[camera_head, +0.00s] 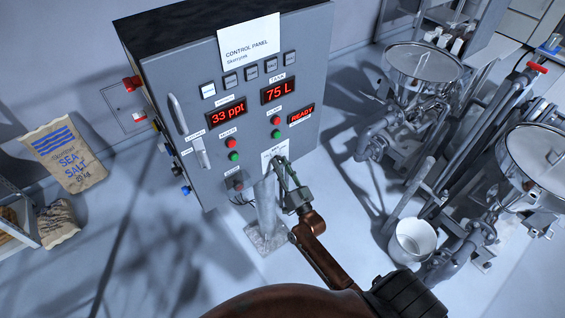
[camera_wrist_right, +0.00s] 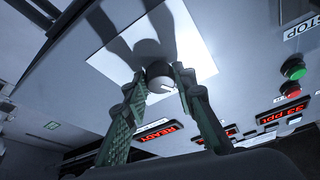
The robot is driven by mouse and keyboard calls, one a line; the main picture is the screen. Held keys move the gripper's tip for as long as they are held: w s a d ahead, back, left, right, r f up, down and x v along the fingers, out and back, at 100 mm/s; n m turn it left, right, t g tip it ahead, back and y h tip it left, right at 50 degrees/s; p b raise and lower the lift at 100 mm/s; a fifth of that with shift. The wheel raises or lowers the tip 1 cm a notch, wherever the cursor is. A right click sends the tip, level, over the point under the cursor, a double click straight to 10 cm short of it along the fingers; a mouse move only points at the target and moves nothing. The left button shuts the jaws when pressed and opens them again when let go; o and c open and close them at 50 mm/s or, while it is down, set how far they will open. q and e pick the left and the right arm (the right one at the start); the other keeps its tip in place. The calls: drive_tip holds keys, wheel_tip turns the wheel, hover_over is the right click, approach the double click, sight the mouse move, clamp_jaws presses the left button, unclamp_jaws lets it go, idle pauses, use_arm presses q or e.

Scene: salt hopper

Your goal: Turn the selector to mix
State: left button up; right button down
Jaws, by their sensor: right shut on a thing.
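The grey control panel (camera_head: 225,100) stands upright at the centre of the head view. Low on its right is the white selector plate (camera_head: 267,154), partly covered by my right gripper (camera_head: 279,162); its labels are too small to read. In the wrist view, the round selector knob (camera_wrist_right: 160,73) sits on the white plate (camera_wrist_right: 110,58), with a pale pointer line on its face. My right gripper's two green fingers (camera_wrist_right: 160,82) are shut on the knob, one on each side. My left gripper is not in view.
Red and green buttons (camera_head: 275,134), a lever (camera_head: 201,152) and displays reading 33 ppt (camera_head: 228,113), 75 L (camera_head: 278,92) and READY (camera_head: 301,114) are on the panel. Tanks (camera_head: 424,65) and a white bucket (camera_head: 412,241) stand right. Sea salt sacks (camera_head: 65,160) are left.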

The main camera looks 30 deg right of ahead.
drive_tip(key=m+p, duration=0.1)
drive_tip(key=m+h+p, duration=0.1)
drive_tip(key=m, duration=0.1)
drive_tip(key=m+h+p, duration=0.1)
drive_tip(key=shift+a+r+g, duration=0.15)
drive_tip(key=shift+r+g, duration=0.15)
drive_tip(key=shift+g, duration=0.1)
drive_tip(key=shift+f+m+g+h+p, duration=0.15)
drive_tip(key=shift+m+g+h+p, duration=0.15)
drive_tip(key=shift+m+h+p, duration=0.8)
drive_tip(key=shift+m+y, duration=0.4)
drive_tip(key=shift+y, duration=0.1)
drive_tip(key=c, duration=1.6)
unclamp_jaws()
